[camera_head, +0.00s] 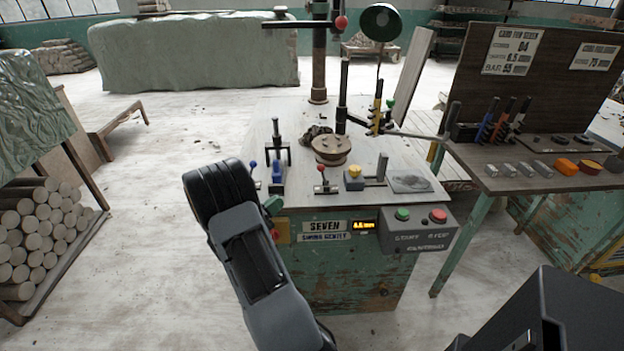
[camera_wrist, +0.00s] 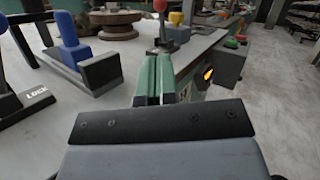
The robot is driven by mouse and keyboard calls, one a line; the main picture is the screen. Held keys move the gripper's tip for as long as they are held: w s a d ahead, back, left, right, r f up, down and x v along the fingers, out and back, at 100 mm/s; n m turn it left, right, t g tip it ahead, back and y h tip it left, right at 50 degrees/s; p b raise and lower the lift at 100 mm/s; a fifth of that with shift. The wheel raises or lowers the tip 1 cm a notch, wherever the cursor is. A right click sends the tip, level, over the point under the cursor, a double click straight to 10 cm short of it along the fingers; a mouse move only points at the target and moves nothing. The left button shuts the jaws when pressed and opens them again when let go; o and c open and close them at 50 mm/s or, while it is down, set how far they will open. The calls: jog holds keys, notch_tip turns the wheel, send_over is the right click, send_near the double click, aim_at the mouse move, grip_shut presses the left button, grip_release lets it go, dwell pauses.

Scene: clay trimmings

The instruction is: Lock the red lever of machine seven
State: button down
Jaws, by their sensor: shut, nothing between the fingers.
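The red lever (camera_head: 321,169) stands near the front edge of machine seven's top (camera_head: 300,203), above the SEVEN plate (camera_head: 323,226). Its round red knob is on a thin stem that looks close to upright on a small dark base. In the wrist view the red knob (camera_wrist: 160,5) shows past my fingertips. My gripper (camera_head: 272,205) is at the front left corner of the machine, left of and nearer than the lever, apart from it. In the wrist view its green fingers (camera_wrist: 154,80) are together and empty. I cannot tell whether the lever is locked.
A blue-knobbed lever (camera_head: 253,163) and a blue block clamp (camera_head: 277,174) stand to the left. A LOCK label (camera_wrist: 37,96) shows beside the wrist view's dark base. Right are a yellow block (camera_head: 353,178) and a button box (camera_head: 418,228). A side bench (camera_head: 520,182) stands further right.

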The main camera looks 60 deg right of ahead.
aim_at(323, 174)
jog(key=x, duration=1.4)
jog(key=shift+w+r+p, duration=0.1)
jog(key=shift+r+p, duration=0.05)
jog(key=shift+p, duration=0.3)
